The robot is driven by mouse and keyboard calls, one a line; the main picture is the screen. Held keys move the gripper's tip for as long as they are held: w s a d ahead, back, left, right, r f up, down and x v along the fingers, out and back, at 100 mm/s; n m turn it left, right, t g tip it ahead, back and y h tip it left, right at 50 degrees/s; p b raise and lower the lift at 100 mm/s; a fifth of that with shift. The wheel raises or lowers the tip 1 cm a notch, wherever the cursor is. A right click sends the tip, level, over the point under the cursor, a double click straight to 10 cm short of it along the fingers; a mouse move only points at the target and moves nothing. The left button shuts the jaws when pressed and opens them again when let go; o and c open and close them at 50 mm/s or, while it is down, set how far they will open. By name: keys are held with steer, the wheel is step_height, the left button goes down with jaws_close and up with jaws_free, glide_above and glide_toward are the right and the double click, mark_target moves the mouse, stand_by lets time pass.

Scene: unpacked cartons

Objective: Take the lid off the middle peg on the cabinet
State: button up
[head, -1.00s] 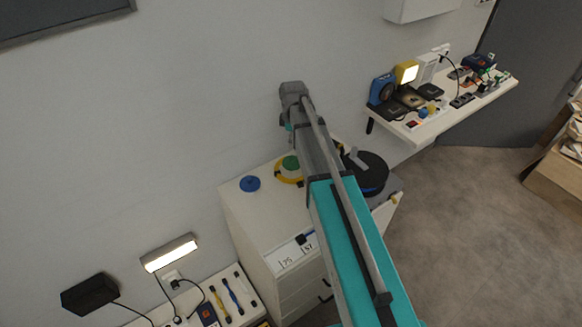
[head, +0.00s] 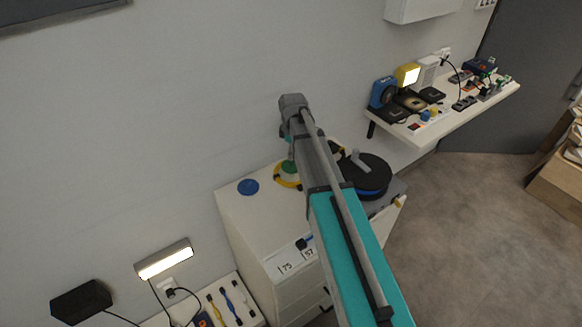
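The white cabinet (head: 235,215) stands against the wall in the middle of the head view. On its top, from left to right, are a flat blue disc (head: 248,187), a green round piece (head: 289,167) with a yellow ring (head: 283,181) around it, and a black round lid-like disc (head: 372,172) with a grey upright handle. My arm crosses in front of the cabinet and covers part of its top. My gripper is hidden behind my arm's end, somewhere above the green piece. Its fingers cannot be made out. No bare peg is visible.
A wall shelf (head: 450,122) with a lit yellow lamp (head: 407,76) and small devices is at the right. A lower bench with tools (head: 229,303) and a lit lamp (head: 164,258) is at the lower left. Cardboard boxes (head: 560,185) stand far right. The floor between is clear.

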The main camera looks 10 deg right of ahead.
mark_target(292, 165)
steer(key=shift+f, duration=0.1)
steer(key=shift+w+f+b, duration=0.15)
steer(key=shift+f+b, duration=2.35)
steer(key=shift+b, duration=0.15)
steer(key=c, duration=1)
